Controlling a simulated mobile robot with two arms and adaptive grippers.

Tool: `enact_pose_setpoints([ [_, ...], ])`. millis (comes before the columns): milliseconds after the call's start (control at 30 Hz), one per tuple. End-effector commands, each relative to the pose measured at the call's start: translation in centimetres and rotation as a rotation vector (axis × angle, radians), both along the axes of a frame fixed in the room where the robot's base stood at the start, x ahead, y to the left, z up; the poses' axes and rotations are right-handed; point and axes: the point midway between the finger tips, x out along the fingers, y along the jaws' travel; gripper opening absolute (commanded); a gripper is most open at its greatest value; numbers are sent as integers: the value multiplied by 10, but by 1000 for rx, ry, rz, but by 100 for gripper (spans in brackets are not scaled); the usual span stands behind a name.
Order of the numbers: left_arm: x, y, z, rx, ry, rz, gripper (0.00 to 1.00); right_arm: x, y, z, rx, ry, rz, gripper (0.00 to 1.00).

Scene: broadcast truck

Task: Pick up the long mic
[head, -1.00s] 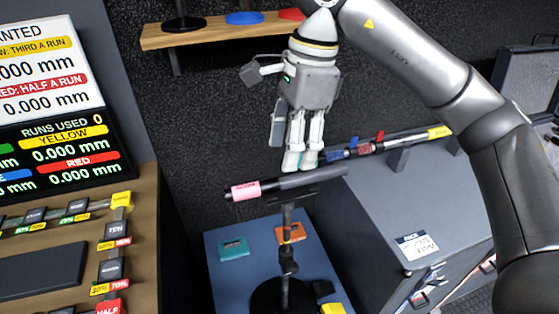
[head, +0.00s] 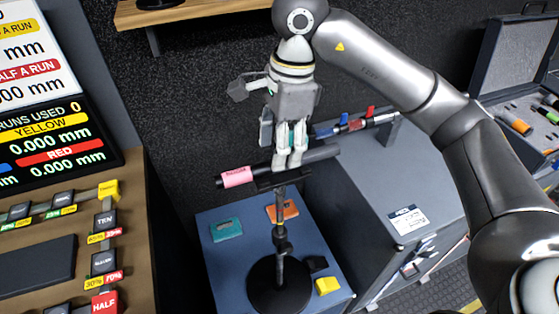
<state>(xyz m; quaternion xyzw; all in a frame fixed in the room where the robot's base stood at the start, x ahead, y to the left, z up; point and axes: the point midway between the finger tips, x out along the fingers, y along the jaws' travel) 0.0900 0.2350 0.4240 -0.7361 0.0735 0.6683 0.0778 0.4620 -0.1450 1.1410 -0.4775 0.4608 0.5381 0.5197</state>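The long mic (head: 321,154) is a dark tube with a pink band near its left end. It lies nearly level across the top of a black stand (head: 280,218) with a round base. My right gripper (head: 289,163) points down from above, its two pale fingertips overlapping the middle of the mic, just above the stand's top. The fingers look close together. I cannot tell whether they straddle, touch or grip the mic, since they hide that part of it. My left gripper is not in view.
The stand is on a blue surface (head: 215,265) with a teal block (head: 226,230), an orange block (head: 283,210) and a yellow block (head: 327,285). A grey cabinet (head: 370,190) stands close on the right, with another rod on top. A control desk (head: 140,230) is at the left.

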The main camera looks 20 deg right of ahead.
Motion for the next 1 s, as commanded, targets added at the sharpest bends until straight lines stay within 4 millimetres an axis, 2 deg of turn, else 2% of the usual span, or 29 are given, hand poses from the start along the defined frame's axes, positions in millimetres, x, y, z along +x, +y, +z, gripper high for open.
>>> enact_pose_setpoints([
  [100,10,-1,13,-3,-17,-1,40,-1,-4,-14,-1,5,-1,49],
  [267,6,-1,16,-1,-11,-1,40,0,-1,-32,1,2,-1,49],
  [567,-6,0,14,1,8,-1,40,0,0,-37,1,0,-1,48],
  [933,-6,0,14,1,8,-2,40,0,0,-36,1,0,-1,0],
  [1000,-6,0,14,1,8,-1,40,0,0,-36,1,-1,-1,0],
])
